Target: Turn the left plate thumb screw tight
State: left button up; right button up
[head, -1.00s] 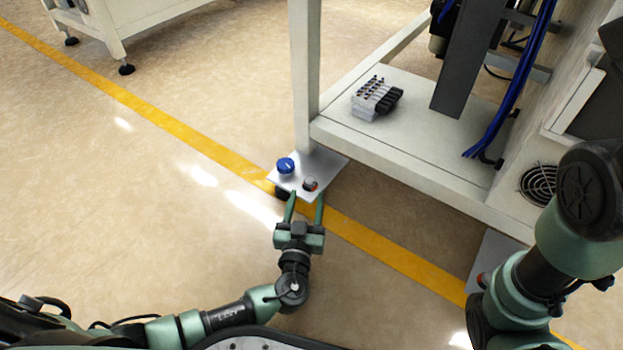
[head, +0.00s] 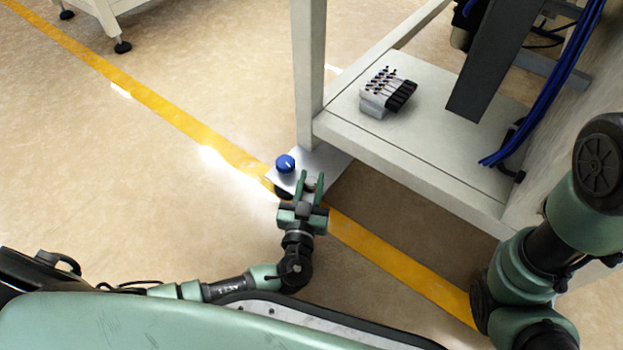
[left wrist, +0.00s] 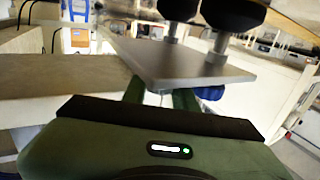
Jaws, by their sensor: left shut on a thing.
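The left plate (head: 326,158), a light grey metal sheet, lies at the foot of the machine's near leg. Its thumb screw (head: 311,183), a small grey knob, is mostly hidden between the fingers of my left gripper (head: 309,182). The left gripper is shut on it. In the left wrist view, the plate (left wrist: 190,68) appears above the two green fingers (left wrist: 160,98), and the screw between them is barely visible. A blue knob (head: 285,164) stands on the plate to the left of the fingers; it also shows in the left wrist view (left wrist: 211,92). My right gripper is out of view.
The white machine frame (head: 306,75) rises right behind the plate, with a low shelf (head: 415,150) to the right. A block of black-ended parts (head: 387,92) sits on that shelf. Open floor (head: 120,190) with a yellow line lies to the left.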

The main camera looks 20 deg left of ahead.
pick_arm(q)
grip_shut()
jog(key=shift+m+h, duration=0.3)
jog(key=shift+h, duration=0.2)
jog(key=shift+a+m+h, duration=0.1)
jog(key=shift+m+h, duration=0.5)
jog(key=shift+h, duration=0.4)
jog(key=m+h, duration=0.1)
jog(key=h, duration=0.1)
jog(key=m+h, duration=0.2)
jog(key=h, duration=0.1)
jog(key=shift+w+m+g, duration=0.1)
jog(key=shift+m+g, duration=0.2)
jog(key=shift+r+m+g+h, duration=0.1)
jog(key=shift+m+g+h, duration=0.95)
jog(key=shift+h, duration=0.6)
jog(key=shift+m+g+h, duration=0.85)
jog(key=shift+m+h, duration=0.4)
jog(key=shift+h, duration=0.4)
jog(key=shift+m+h, duration=0.3)
